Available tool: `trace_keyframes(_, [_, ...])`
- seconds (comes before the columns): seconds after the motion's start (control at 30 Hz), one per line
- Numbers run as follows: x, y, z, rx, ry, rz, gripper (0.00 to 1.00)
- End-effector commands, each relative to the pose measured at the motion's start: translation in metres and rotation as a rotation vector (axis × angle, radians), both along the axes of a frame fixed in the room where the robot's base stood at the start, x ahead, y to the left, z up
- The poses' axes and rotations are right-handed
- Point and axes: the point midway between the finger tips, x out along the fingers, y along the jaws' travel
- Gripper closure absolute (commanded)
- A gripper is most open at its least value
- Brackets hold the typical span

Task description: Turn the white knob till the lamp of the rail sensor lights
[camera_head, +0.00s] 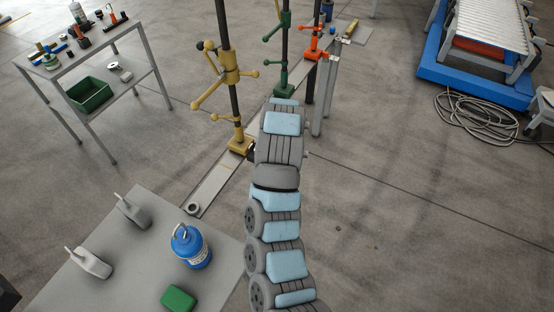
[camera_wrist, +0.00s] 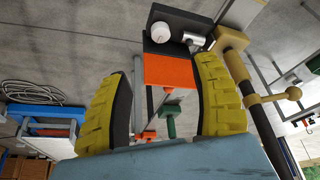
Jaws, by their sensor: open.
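In the wrist view a round white knob (camera_wrist: 160,32) sits on a dark block (camera_wrist: 178,18) at the top. A short silver cylinder (camera_wrist: 194,39) is just right of the knob. An orange block (camera_wrist: 169,71) lies just below them. My gripper (camera_wrist: 163,68) is open, with its yellow ribbed fingers apart at either side of the orange block. The knob is beyond the fingertips, and nothing is held. I see no lit lamp and cannot tell which part is the lamp. In the head view my arm hides the gripper and the knob.
A yellow clamp post (camera_head: 230,65) stands on the rail (camera_head: 214,187), with a green clamp (camera_head: 284,55) and an orange clamp (camera_head: 313,43) farther along. A dark post with a yellow handle (camera_wrist: 252,90) is close right of my fingers.

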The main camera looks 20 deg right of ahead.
Motion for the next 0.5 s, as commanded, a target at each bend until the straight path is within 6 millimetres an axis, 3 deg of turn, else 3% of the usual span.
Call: trace_keyframes(0.5, [0.018, -0.006, -0.050, 0.000, 0.002, 0.001, 0.37])
